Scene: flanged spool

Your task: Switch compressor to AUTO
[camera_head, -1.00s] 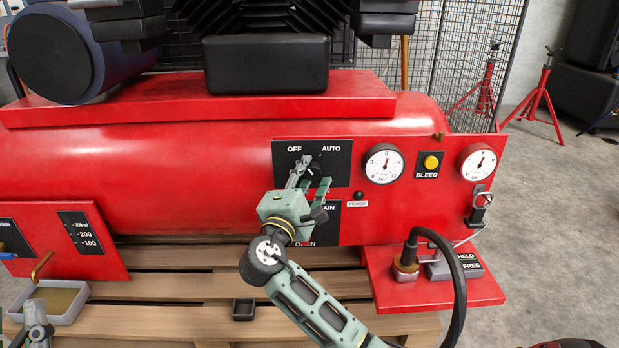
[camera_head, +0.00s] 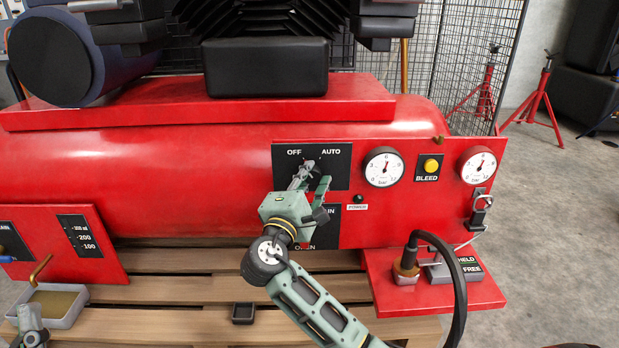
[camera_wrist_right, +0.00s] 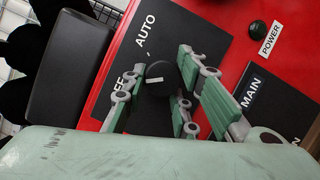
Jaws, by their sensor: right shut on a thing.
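The OFF/AUTO panel (camera_head: 339,172) is a black plate on the red compressor tank, with OFF at its left and AUTO at its right. Its round black selector knob (camera_wrist_right: 160,72) has a short white mark, which lies nearer the OFF side than the AUTO lettering in the right wrist view. My right gripper (camera_head: 312,180) is at the panel, shut on the knob with a finger at each side. It largely hides the knob in the head view. My left gripper (camera_head: 32,328) is only partly in view at the lower left, away from the panel; its opening is unclear.
Two gauges (camera_head: 384,167) (camera_head: 478,164) flank a yellow BLEED button (camera_head: 431,165) right of the panel. A POWER light (camera_head: 359,199) and the MAIN switch plate (camera_head: 328,228) sit just below. A black cable (camera_head: 455,270) loops at lower right.

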